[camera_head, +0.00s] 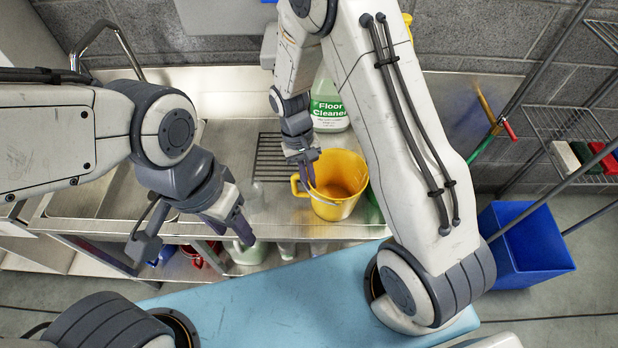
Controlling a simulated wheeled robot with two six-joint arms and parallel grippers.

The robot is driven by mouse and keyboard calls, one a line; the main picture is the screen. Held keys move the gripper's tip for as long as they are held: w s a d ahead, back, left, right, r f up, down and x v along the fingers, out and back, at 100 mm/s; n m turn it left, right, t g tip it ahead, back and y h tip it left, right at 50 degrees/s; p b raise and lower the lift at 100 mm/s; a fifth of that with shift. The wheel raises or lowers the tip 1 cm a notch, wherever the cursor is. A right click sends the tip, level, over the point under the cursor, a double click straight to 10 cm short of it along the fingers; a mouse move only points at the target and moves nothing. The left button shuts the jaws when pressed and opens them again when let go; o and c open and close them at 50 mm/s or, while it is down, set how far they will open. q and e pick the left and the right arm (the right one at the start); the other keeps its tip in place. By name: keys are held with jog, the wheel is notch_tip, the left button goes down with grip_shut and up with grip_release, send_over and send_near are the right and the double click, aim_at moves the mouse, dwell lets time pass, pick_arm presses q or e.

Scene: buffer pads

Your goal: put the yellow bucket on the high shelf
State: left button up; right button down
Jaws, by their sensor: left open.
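The yellow bucket (343,190) stands upright on the steel counter, its mouth facing up and its handle on the left side. My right gripper (304,178) reaches down from above at the bucket's left rim, by the handle. Its fingers overlap the rim, and I cannot tell whether they are closed on it. My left gripper (192,238) is open and empty, left of the bucket and near the counter's front edge. A wire rack at the right shows a high shelf (606,32), partly cut off by the picture's edge, and a lower wire shelf (553,122).
A floor cleaner jug (328,112) stands behind the bucket. A steel sink (140,192) is at the left of the counter (290,222). A blue bin (528,240) stands on the floor at right. Several small boxes lie on the lower wire shelf. Bottles and red items sit under the counter.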

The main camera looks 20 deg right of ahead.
jog(key=shift+f, duration=0.1)
jog(key=c, duration=1.4)
grip_release()
jog(key=o, duration=0.3)
jog(key=shift+o, duration=0.2)
